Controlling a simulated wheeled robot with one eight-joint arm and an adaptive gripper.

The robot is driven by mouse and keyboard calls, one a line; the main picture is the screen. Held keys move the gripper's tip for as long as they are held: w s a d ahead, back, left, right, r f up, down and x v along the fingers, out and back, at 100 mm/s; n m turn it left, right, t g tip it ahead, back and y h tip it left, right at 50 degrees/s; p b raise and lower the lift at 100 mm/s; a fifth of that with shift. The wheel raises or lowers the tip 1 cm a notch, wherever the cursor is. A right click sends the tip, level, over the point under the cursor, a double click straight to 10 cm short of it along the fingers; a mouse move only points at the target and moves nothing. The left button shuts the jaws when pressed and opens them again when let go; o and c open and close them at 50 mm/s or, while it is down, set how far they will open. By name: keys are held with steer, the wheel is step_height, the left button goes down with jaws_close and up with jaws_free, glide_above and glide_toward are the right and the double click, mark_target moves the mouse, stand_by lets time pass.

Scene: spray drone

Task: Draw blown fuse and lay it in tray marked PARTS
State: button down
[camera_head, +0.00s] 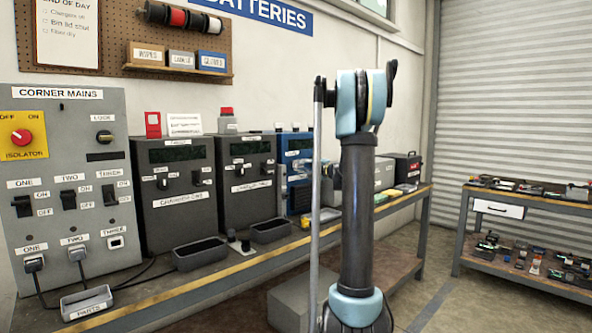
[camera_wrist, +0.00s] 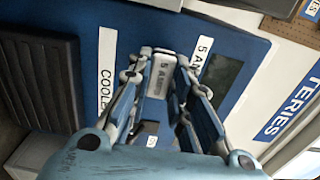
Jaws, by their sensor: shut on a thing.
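I cannot tell whether the fuse is still seated. The grey tray marked PARTS (camera_head: 86,314) stands at the bench's near left and looks empty.
Two dark chargers (camera_head: 180,195) stand between the blue charger and the CORNER MAINS panel (camera_head: 70,120). Two dark trays (camera_head: 201,262) sit before them, with small knobs between. Cables lie by the PARTS tray. A second bench (camera_head: 530,200) with small parts stands at right.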

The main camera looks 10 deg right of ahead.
steer(key=shift+v, duration=2.6)
